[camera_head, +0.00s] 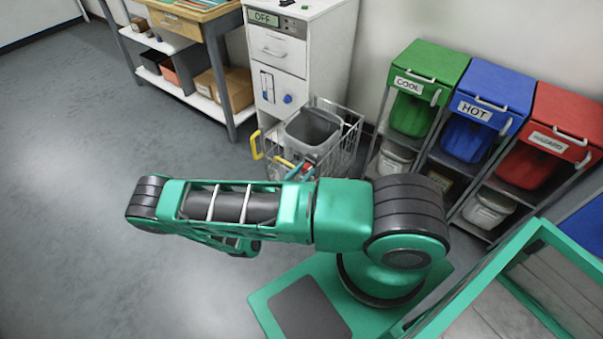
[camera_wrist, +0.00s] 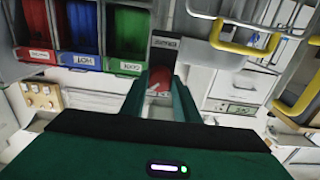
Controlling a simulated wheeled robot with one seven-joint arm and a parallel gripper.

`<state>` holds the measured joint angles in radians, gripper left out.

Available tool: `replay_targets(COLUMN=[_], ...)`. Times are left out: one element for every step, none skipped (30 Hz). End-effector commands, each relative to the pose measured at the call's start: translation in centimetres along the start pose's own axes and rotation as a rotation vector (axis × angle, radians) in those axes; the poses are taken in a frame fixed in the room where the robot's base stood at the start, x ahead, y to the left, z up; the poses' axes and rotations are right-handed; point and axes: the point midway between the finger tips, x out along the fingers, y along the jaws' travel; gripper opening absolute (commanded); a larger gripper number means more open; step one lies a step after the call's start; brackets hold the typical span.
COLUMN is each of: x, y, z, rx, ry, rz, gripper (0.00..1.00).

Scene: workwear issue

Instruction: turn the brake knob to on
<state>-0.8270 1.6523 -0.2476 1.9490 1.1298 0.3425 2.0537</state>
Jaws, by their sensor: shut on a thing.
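The brake knob appears to be the red knob (camera_wrist: 159,82) in the wrist view, in front of a dark panel with a small label that I cannot read. My gripper (camera_wrist: 160,88) is shut on this knob, one green finger on each side. Part of the knob is hidden by the fingers, and I cannot tell its turned position. In the head view, my arm hides most of the gripper; a small red patch shows beside the wire trolley (camera_head: 345,137).
The trolley has yellow handles (camera_head: 256,145) and holds a grey bin (camera_head: 313,128). Green, blue and red bins stand right. Floor at left is clear.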

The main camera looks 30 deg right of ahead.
Motion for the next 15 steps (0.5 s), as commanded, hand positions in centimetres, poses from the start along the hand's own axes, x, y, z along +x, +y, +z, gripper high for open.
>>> replay_targets(x=[-0.03,-0.03,-0.04,-0.04,-0.04,-0.04,-0.05,-0.05,-0.06,-0.06,-0.06,-0.06,-0.07,-0.07,-0.07], y=[-0.09,-0.10,-0.11,-0.12,-0.13,-0.13,-0.14,-0.16,-0.17,-0.18,-0.19,-0.21,-0.22,-0.24,-0.25], z=[-0.01,-0.02,-0.02,-0.02,-0.02,-0.02,-0.02,-0.02,-0.02,-0.02,-0.02,-0.03,-0.02,-0.03,-0.02], rx=[-0.003,-0.007,-0.016,-0.024,-0.033,-0.049,-0.063,-0.077,-0.100,-0.120,-0.140,-0.170,-0.195,-0.220,-0.255], ry=[0.000,0.000,0.000,0.000,0.000,0.000,0.000,0.000,0.000,0.000,0.001,0.001,0.001,0.001,0.001], rz=[-0.002,-0.002,-0.002,-0.002,-0.002,-0.002,-0.002,-0.003,-0.003,-0.003,-0.003,-0.003,-0.003,-0.003,-0.003], gripper=[0.06,0.06,0.06,0.06,0.06,0.06,0.06,0.06,0.06,0.06,0.06,0.06,0.06,0.06,0.06])
